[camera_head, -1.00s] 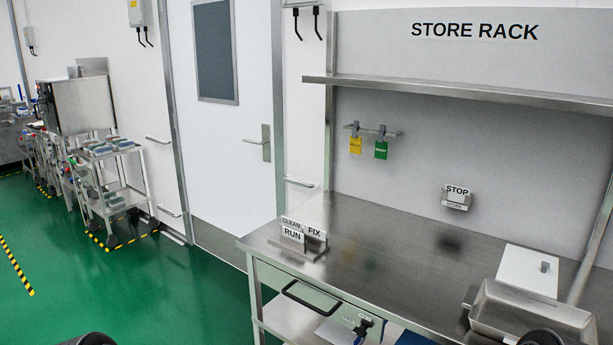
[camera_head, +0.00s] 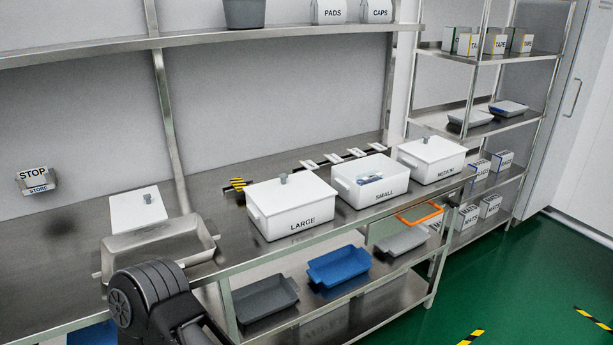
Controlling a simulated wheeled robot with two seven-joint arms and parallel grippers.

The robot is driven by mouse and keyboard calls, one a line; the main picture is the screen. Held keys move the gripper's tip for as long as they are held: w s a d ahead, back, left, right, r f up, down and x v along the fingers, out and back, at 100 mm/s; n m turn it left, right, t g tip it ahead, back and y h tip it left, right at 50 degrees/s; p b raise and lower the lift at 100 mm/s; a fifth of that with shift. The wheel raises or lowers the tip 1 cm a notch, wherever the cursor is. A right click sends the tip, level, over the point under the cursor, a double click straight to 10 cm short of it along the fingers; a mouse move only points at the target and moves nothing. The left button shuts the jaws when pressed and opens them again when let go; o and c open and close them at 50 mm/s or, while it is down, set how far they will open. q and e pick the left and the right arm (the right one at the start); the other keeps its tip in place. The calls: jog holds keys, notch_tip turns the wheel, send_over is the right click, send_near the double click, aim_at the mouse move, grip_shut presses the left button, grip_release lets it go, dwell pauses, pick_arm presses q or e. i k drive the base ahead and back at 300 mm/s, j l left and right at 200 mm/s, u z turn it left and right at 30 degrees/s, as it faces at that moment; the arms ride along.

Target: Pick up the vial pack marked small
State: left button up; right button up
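A white box marked SMALL (camera_head: 378,198) stands on the steel bench, between the boxes marked LARGE (camera_head: 305,222) and MEDIUM (camera_head: 446,172). SMALL has no lid on it. A small pale pack with some blue (camera_head: 369,179) lies inside; its details and any marking are too small to tell. LARGE and MEDIUM have white lids with grey knobs. A dark link of my own arm shows at the lower left. Neither gripper is in view.
An open steel tray (camera_head: 160,247) and a white lid-like plate (camera_head: 138,209) lie on the left of the bench. Grey and blue bins (camera_head: 338,267) sit on the shelf below. A shelf rack (camera_head: 480,125) stands at the right; green floor is clear beyond the bench front.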

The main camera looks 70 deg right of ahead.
aim_at(368, 178)
jog(key=z, duration=2.65)
